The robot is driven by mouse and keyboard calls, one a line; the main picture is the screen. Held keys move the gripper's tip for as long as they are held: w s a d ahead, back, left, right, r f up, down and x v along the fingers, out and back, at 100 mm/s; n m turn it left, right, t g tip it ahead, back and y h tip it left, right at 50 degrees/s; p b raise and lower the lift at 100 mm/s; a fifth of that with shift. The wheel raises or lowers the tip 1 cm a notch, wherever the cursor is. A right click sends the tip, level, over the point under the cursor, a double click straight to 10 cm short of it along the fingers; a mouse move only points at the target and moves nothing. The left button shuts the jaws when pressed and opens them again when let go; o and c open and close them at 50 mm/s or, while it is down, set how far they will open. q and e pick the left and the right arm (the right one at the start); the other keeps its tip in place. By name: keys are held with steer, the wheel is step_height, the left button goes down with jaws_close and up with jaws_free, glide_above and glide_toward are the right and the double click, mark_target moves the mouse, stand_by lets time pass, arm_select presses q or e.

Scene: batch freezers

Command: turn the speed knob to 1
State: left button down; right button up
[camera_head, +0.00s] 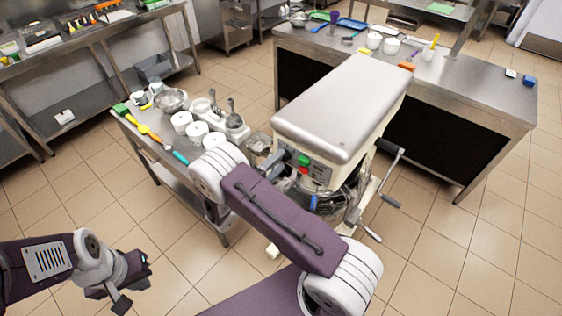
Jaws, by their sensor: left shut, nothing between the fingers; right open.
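The mixer (335,105), a large cream machine with a silvery top, stands in the middle. Its control panel (318,172) faces me and carries a green button (304,160) and a red button (305,171). I cannot make out the speed knob or its setting; my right forearm covers part of the panel's lower side. My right gripper (281,157) is partly hidden behind my arm, close to the panel's left side; it is open, and I cannot tell whether it touches anything. My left gripper (118,298) is shut and empty, low at the left, well away from the mixer.
A steel side table (190,180) left of the mixer holds white pots (197,132), a metal bowl (171,100) and coloured utensils. A long steel counter (475,95) stands behind the mixer. A crank handle (388,150) sticks out at the mixer's right. The floor at lower right is clear.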

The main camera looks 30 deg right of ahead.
steer(key=b+v, duration=0.2)
steer(key=v, duration=0.5)
steer(key=shift+a, duration=0.15)
steer(key=shift+s, duration=0.1)
